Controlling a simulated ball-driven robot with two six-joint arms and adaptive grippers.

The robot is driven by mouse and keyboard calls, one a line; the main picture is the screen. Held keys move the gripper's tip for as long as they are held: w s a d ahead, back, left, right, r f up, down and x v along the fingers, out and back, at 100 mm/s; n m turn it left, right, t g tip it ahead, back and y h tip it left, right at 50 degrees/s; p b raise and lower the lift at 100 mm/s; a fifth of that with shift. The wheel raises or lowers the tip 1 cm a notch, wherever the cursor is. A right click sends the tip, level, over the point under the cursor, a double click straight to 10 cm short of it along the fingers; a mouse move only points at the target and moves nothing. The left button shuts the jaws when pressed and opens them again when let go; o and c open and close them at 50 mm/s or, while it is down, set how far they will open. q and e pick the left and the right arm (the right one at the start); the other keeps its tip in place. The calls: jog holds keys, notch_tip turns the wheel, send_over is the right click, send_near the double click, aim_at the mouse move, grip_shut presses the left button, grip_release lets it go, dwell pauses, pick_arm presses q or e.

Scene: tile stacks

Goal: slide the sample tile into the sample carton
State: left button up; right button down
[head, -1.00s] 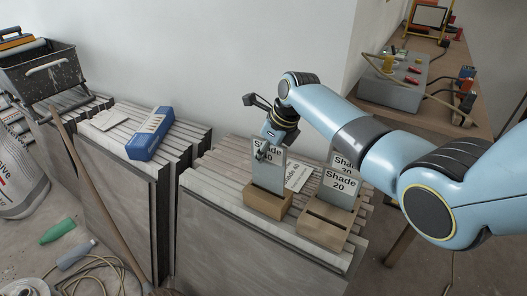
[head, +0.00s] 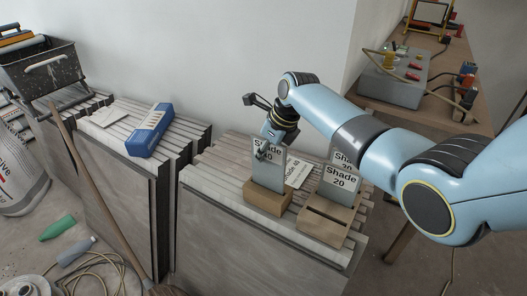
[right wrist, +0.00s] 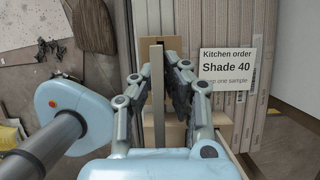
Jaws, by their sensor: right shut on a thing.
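The grey sample tile (head: 267,170), marked Shade 40, stands upright with its lower end inside the slot of the small brown sample carton (head: 268,202). Its bottom edge is hidden by the carton. My right gripper (head: 265,150) is shut on the upper part of the tile. In the right wrist view the tile (right wrist: 158,112) shows edge-on between the fingers, with brown cardboard of the carton (right wrist: 150,46) beyond it. My left gripper is not in view.
A white Shade 40 order card (right wrist: 228,66) lies beside the sample carton. Both rest on a stack of slabs (head: 215,168). A blue box (head: 150,131) lies on the left stack.

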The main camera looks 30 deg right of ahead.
jog(key=shift+f+b, duration=1.1)
jog(key=shift+f, duration=1)
jog(key=c, duration=1.4)
grip_release()
jog(key=shift+o, duration=0.2)
jog(key=shift+r, duration=0.1)
jog(key=shift+p+v, duration=0.85)
jog(key=shift+p, duration=0.35)
jog(key=p+v, duration=0.4)
jog(key=p, duration=0.2)
jog(key=shift+s, duration=0.1)
